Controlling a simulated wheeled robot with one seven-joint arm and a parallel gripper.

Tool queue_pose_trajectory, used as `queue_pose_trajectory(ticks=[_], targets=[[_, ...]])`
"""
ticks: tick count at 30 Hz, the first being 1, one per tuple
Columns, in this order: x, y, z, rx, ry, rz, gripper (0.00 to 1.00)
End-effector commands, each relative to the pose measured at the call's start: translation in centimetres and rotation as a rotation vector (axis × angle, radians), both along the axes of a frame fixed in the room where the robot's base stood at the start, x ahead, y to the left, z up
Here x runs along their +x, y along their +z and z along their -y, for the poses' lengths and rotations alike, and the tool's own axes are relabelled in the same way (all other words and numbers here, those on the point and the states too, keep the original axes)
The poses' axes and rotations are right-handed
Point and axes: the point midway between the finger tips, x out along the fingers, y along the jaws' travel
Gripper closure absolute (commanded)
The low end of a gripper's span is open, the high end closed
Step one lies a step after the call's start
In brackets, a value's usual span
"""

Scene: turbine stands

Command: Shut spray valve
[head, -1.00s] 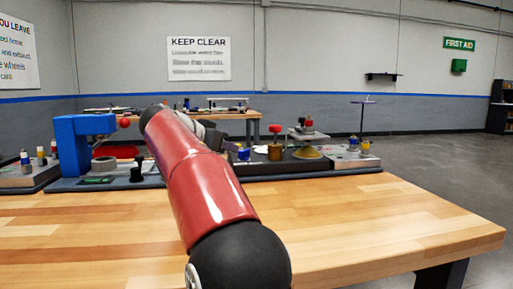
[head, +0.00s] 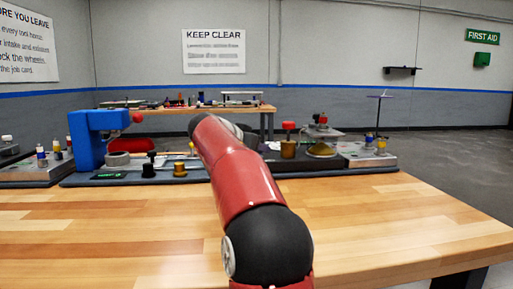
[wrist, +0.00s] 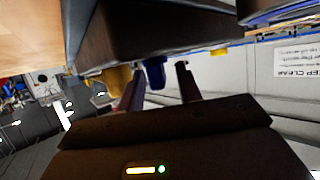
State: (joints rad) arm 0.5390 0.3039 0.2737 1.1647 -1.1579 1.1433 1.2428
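In the wrist view, my gripper (wrist: 159,68) has its two fingers apart, with a blue knob (wrist: 155,72) between or just beyond the tips. Gaps show on both sides of the knob, and I see no clear contact. The knob hangs from the edge of a dark block in this tilted view. I cannot tell for sure whether this knob is the spray valve. In the head view, my red arm reaches over the table toward the dark stand (head: 270,164), and hides my gripper and the blue knob.
A yellow knob (wrist: 117,77) is close to the left finger in the wrist view. A red-topped post (head: 288,140) stands right of my arm. The near wooden table (head: 120,220) is bare.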

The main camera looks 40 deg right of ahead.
Motion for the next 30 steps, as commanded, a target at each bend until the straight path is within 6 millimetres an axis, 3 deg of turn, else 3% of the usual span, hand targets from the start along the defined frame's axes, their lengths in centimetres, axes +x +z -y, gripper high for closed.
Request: queue_pose_trajectory(ticks=[1, 8, 20, 30], targets=[[0.0, 0.01, -0.02, 0.0, 0.0, 0.0, 0.69], [-0.01, 0.01, -0.03, 0.0, 0.0, 0.0, 0.99], [-0.08, -0.13, -0.01, -0.001, 0.042, 0.001, 1.0], [-0.21, -0.06, 0.0, -0.002, 0.269, 0.005, 1.0]])
